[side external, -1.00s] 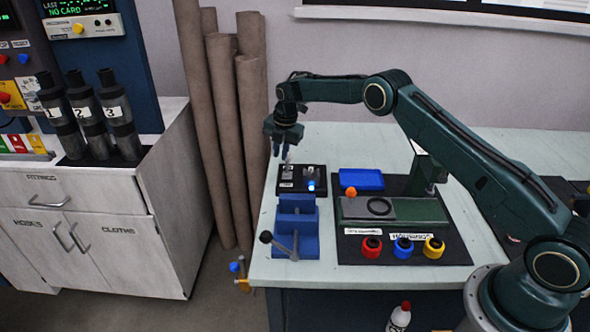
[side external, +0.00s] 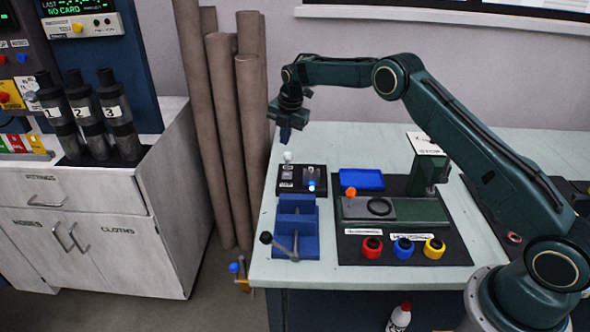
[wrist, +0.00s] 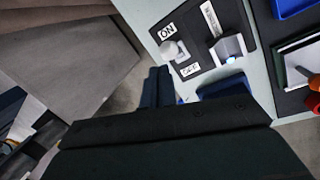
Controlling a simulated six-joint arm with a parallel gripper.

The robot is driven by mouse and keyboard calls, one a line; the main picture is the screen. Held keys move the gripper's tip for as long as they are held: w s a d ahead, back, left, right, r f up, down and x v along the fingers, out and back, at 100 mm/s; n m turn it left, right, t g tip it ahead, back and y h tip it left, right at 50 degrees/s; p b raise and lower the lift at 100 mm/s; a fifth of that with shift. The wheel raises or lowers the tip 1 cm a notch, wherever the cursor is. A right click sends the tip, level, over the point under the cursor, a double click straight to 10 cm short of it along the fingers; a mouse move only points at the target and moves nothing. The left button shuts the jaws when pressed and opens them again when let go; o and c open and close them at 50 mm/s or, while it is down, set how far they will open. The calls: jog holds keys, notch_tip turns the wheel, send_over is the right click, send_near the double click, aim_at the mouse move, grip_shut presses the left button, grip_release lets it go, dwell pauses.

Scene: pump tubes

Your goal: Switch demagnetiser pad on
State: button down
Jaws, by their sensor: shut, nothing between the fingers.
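The demagnetiser pad is a black box (side external: 299,181) at the left end of the bench, with a blue light (side external: 311,187) glowing on its front right. A white-knobbed switch (side external: 288,156) stands at its back left. In the wrist view the switch (wrist: 171,49) sits between an ON label (wrist: 167,32) and an OFF label (wrist: 190,69); which way it leans is hard to tell. The blue light (wrist: 231,60) glows there too. My gripper (side external: 285,137) is shut and empty, above and behind the switch, apart from it. Its fingers show in the wrist view (wrist: 158,86).
A blue vise (side external: 296,227) with a lever handle stands in front of the pad. A blue tray (side external: 361,179) is to the right, beside a green fixture (side external: 425,210). Brown pipes (side external: 228,130) lean left of the bench. Red, blue and yellow knobs line the front.

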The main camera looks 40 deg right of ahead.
notch_tip(320, 180, up, 9)
jog(key=s+a, duration=0.1)
jog(key=s, duration=0.1)
jog(key=shift+a, duration=0.25)
jog(key=shift+s+r, duration=0.1)
jog(key=shift+s, duration=0.05)
jog(key=s+a+r+m+t, duration=0.15)
jog(key=s+r+m, duration=0.35)
jog(key=s+r, duration=0.5)
jog(key=s+a+r+m, duration=0.2)
jog(key=s+r+m, duration=0.5)
jog(key=s, duration=0.4)
jog(key=s+f+m, duration=0.1)
jog(key=s+m, duration=0.2)
jog(key=s, duration=0.6)
jog(key=s+a+f+m+t, duration=0.1)
jog(key=s+m, duration=0.3)
jog(key=s, duration=0.4)
jog(key=s+f+m+t, duration=0.1)
jog(key=s+f+m, duration=0.1)
jog(key=s, duration=0.7)
jog(key=shift+s+a+f+m, duration=0.3)
jog(key=shift+s+m, duration=0.05)
jog(key=shift+m, duration=0.35)
